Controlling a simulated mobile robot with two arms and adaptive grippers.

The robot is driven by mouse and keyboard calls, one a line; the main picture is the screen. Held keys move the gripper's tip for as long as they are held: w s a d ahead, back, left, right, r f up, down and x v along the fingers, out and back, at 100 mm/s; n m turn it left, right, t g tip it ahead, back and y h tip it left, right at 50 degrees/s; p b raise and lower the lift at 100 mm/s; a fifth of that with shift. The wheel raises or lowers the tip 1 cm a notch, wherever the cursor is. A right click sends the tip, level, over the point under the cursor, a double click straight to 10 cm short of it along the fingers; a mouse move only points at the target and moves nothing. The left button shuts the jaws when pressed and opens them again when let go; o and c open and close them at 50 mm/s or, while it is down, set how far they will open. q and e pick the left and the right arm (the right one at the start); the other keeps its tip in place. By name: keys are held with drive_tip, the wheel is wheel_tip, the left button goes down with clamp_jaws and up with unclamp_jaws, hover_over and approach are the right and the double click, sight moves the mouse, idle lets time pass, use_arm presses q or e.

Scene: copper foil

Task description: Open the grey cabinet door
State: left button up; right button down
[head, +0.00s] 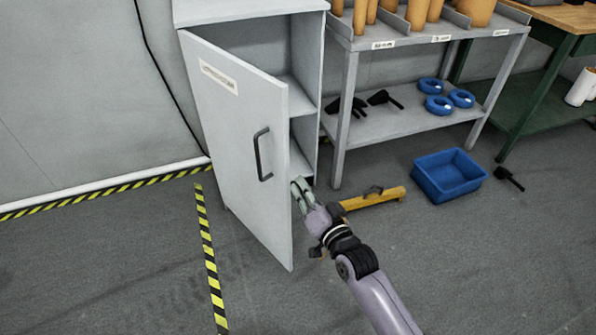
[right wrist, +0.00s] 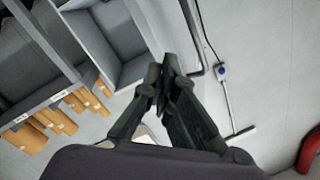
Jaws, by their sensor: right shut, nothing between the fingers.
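The grey cabinet (head: 255,12) stands against the wall in the head view. Its door (head: 225,130) is swung partly open, hinged on the left, with a gap showing the shelves inside. A dark bar handle (head: 262,155) is on the door's outer face, near its free edge. My right gripper (head: 300,187) is at the door's free edge, below the handle and on the opening side. Its fingers are shut and empty; they also show closed in the right wrist view (right wrist: 165,78). I cannot tell whether they touch the door. My left gripper is not in view.
A grey shelf rack (head: 400,122) with blue rings and dark tools stands right of the cabinet. On the floor are a yellow-orange block (head: 372,200), a blue bin (head: 449,176) and a dark tool (head: 510,178). Floor left of the door is clear, with striped tape (head: 208,250).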

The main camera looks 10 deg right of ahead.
drive_tip(key=d+m+h, duration=0.2)
drive_tip(key=d+m, duration=0.5)
drive_tip(key=m, duration=0.4)
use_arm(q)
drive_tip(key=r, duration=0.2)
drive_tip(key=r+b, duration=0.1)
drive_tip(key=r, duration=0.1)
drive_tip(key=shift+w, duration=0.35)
use_arm(e)
drive_tip(key=w+a, duration=0.6)
drive_tip(key=w, duration=0.1)
drive_tip(key=shift+w+f+t, duration=0.3)
drive_tip(key=shift+w, duration=0.1)
